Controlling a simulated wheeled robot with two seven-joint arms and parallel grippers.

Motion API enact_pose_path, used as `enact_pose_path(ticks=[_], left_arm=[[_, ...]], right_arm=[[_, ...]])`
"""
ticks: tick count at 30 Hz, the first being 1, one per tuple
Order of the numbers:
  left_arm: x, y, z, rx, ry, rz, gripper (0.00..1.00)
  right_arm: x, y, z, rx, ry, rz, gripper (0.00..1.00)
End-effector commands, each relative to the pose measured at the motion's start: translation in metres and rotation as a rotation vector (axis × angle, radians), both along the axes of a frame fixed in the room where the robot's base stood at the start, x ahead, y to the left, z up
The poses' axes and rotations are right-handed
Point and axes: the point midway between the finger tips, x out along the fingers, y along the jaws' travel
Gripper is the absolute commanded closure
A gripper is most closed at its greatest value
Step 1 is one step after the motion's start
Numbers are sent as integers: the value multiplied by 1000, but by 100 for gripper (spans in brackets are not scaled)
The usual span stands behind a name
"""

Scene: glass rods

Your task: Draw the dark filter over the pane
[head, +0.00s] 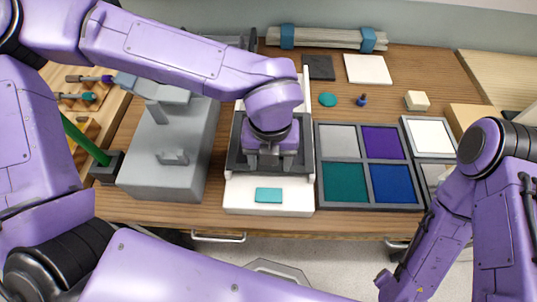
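A white base (240,206) stands near the table's front edge. A dark grey frame or slide (238,158) sits on it, and a teal rectangle (268,195) shows on its front part. I cannot tell for sure which dark part is the filter or which is the pane. My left gripper (270,172) points down over the dark part. Its fingertips are low at the dark part, and my wrist hides what is between them. My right gripper (393,286) hangs low at the right, in front of the table and away from the base.
A grey machine (165,160) stands close on the left. A tray of coloured panels (318,165) stands close on the right, with a white panel frame (404,128) beyond. Small blocks and dark and white squares lie behind. A bundle of rods (325,38) lies at the back.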

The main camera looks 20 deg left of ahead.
Motion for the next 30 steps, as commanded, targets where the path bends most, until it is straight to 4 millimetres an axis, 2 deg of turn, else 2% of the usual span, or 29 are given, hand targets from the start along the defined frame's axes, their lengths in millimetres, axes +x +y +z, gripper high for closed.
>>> enact_pose_path(ticks=[1, 2, 10, 13, 24, 30], left_arm=[[-1, 0, -1, 1, 2, -1, 24], [-1, 0, -1, 1, 2, -1, 15], [0, 1, 0, 1, 0, 2, 15], [1, 1, 7, 0, -3, 3, 15], [1, 0, 87, -1, -1, 3, 15], [0, 0, 104, 1, 1, 1, 15]], right_arm=[[0, 0, 0, 0, 0, 0, 41], [0, 0, 0, 0, 0, 0, 41], [0, 0, 0, 0, 0, 0, 41], [0, 0, -1, 0, 0, 0, 41], [0, 0, -6, 0, 0, 0, 41], [0, 0, -6, 0, 0, 0, 41]])
